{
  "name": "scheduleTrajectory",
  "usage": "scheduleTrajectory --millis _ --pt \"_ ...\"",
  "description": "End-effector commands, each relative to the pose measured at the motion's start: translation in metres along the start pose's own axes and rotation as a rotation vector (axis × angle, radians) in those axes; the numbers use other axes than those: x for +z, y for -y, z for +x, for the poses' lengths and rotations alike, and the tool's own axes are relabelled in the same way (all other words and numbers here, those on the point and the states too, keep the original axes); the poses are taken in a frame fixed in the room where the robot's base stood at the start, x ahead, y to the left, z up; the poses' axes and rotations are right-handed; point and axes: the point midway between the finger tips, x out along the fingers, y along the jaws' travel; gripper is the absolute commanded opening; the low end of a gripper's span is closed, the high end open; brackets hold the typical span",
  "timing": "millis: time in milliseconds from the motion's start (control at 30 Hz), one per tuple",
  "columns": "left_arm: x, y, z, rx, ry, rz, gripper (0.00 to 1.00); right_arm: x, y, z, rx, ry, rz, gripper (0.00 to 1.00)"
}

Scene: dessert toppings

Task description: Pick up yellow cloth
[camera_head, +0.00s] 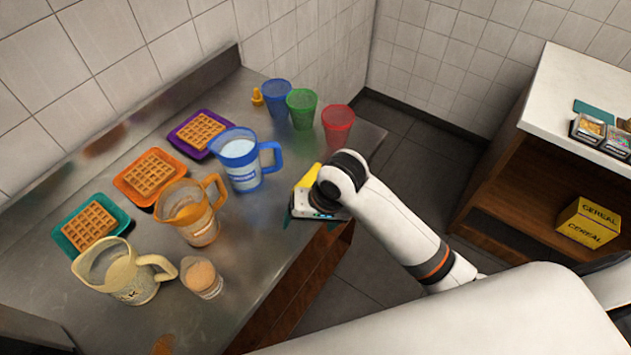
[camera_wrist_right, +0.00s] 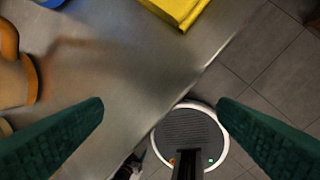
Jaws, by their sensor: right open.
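The yellow cloth (camera_head: 309,176) lies on the metal counter near its front edge, partly hidden behind my right gripper in the head view. In the right wrist view the yellow cloth (camera_wrist_right: 180,9) shows at the top edge, cut off by the frame, lying flat on the counter. My right gripper (camera_head: 300,212) is over the counter's front edge, on the near side of the cloth. In the wrist view its two green fingers (camera_wrist_right: 161,108) are wide apart with nothing between them, and the cloth is beyond them. My left gripper is not in view.
A blue pitcher (camera_head: 240,165), an orange pitcher (camera_head: 194,222) and a cream pitcher (camera_head: 118,279) stand left of the gripper. Blue (camera_head: 277,97), green (camera_head: 302,108) and red (camera_head: 338,125) cups stand behind. Waffles on plates line the wall side.

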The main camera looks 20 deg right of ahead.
Motion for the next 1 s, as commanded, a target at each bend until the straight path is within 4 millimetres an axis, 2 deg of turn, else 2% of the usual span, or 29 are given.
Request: scheduleTrajectory --millis 33,133,300,433,567,667,1000 --pt "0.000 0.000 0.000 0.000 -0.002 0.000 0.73 0.015 -0.006 -0.007 -0.016 -0.004 0.036 0.82" --pt "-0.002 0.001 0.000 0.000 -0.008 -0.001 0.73 0.040 -0.015 -0.022 -0.066 -0.025 0.147 0.82" --pt "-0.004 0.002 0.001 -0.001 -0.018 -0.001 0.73 0.086 -0.018 -0.059 -0.190 -0.028 0.395 0.82" --pt "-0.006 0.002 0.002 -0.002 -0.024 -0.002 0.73 0.109 -0.016 -0.085 -0.260 -0.010 0.549 0.82" --pt "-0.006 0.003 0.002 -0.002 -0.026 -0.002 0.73 0.120 -0.014 -0.099 -0.294 0.002 0.633 0.82" --pt "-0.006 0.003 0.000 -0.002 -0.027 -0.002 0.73 0.121 -0.011 -0.095 -0.304 0.003 0.654 0.82" --pt "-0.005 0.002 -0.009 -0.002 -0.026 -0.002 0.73 0.117 0.003 -0.044 -0.302 0.002 0.653 0.82"
